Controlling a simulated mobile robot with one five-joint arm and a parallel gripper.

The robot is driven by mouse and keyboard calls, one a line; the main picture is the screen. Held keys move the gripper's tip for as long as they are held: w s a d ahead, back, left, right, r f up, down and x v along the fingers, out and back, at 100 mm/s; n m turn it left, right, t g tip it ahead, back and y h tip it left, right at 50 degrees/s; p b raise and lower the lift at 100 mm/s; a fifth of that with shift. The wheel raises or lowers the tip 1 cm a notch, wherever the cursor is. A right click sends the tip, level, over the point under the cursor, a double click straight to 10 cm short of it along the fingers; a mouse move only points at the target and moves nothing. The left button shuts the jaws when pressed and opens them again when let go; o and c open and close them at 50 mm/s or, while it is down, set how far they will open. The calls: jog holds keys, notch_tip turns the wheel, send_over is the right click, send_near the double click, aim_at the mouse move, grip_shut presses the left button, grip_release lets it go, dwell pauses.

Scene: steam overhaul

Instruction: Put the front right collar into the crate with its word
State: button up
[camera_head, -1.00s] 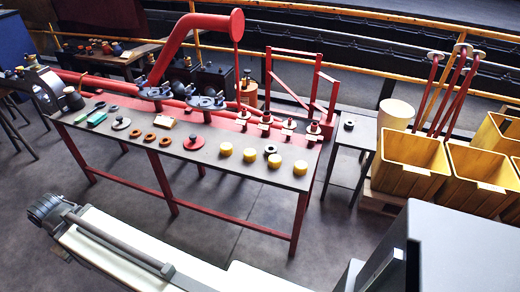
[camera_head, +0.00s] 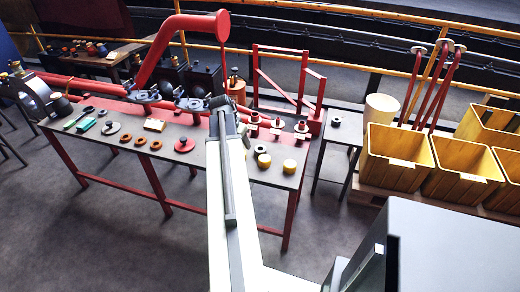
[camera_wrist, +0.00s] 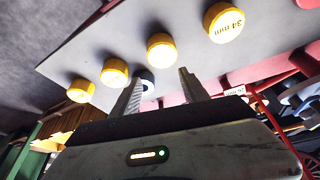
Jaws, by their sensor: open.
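Several yellow round pieces lie in a row along the table's front; they look like the collars, though I cannot be sure. The rightmost yellow piece (camera_head: 290,166) is near the front right corner, and it also shows at the far left of the wrist view (camera_wrist: 81,91). My gripper (camera_wrist: 160,84) is open and empty above the table. Yellow crates (camera_head: 397,178) stand at the right; their label text is unreadable.
The long table (camera_head: 185,165) also holds a red knobbed disc (camera_head: 184,146), brown rings (camera_head: 140,139) and upright red-based fittings (camera_head: 277,122). A small side table (camera_head: 343,138) with a dark ring stands between it and the crates. A large red pipe (camera_head: 180,35) rises behind.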

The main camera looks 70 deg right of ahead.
jog(key=m, duration=0.2)
send_near(260, 148)
jog(key=b+x, duration=0.2)
jog(key=x, duration=0.1)
jog(key=b+x, duration=0.2)
jog(key=b, duration=0.1)
jog(key=b+x, duration=0.2)
jog(key=x, duration=0.1)
jog(key=shift+s+a+f+b, duration=0.25)
jog(key=shift+s+f+b, duration=0.05)
jog(key=shift+s+f, duration=0.1)
jog(key=shift+r, duration=0.2)
jog(key=shift+c, duration=0.3)
grip_shut()
